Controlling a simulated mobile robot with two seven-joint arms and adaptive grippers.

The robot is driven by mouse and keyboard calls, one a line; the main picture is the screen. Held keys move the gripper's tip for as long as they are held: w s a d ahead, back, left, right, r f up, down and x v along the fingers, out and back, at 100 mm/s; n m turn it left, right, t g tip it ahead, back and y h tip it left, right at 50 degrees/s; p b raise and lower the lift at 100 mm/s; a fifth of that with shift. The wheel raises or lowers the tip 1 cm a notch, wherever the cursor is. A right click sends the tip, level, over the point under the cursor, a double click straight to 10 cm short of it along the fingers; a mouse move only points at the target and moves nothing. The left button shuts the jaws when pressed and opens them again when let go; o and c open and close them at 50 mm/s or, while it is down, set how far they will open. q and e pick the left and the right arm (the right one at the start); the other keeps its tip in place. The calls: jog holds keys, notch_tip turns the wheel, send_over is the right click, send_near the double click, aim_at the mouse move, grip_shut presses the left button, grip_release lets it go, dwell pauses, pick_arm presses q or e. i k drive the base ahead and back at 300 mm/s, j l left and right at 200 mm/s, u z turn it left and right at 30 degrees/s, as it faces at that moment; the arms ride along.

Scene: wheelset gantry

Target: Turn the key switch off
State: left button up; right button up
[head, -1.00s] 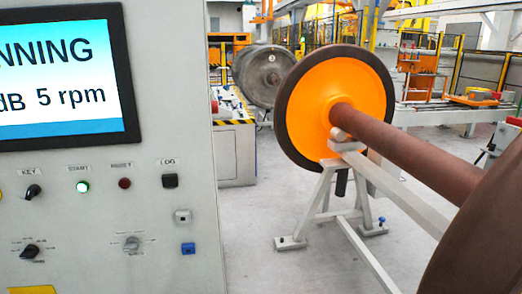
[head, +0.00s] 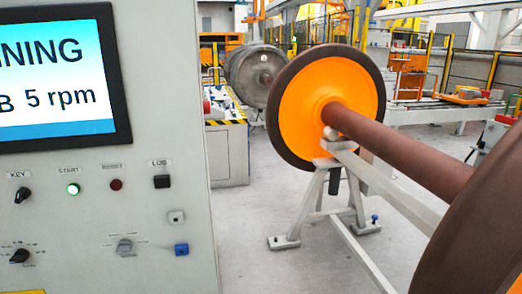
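The key switch (head: 22,195) is a black knob under the KEY label on the grey control cabinet at the left of the head view. Its knob is turned at a slant, with a light mark toward its upper right. The START button (head: 73,190) to its right glows green, and a dark red button (head: 116,184) sits beside that. The screen (head: 58,80) above shows text ending in "NNING" and "5 rpm". Neither of my grippers is in view.
A lower rotary knob (head: 19,256), a grey dial (head: 125,246) and a blue socket (head: 181,249) are on the same panel. An orange wheel on a brown axle (head: 400,150) rests on a grey stand (head: 318,205) to the right. Grey floor lies between.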

aim_at(24, 192)
jog(key=u, duration=1.3)
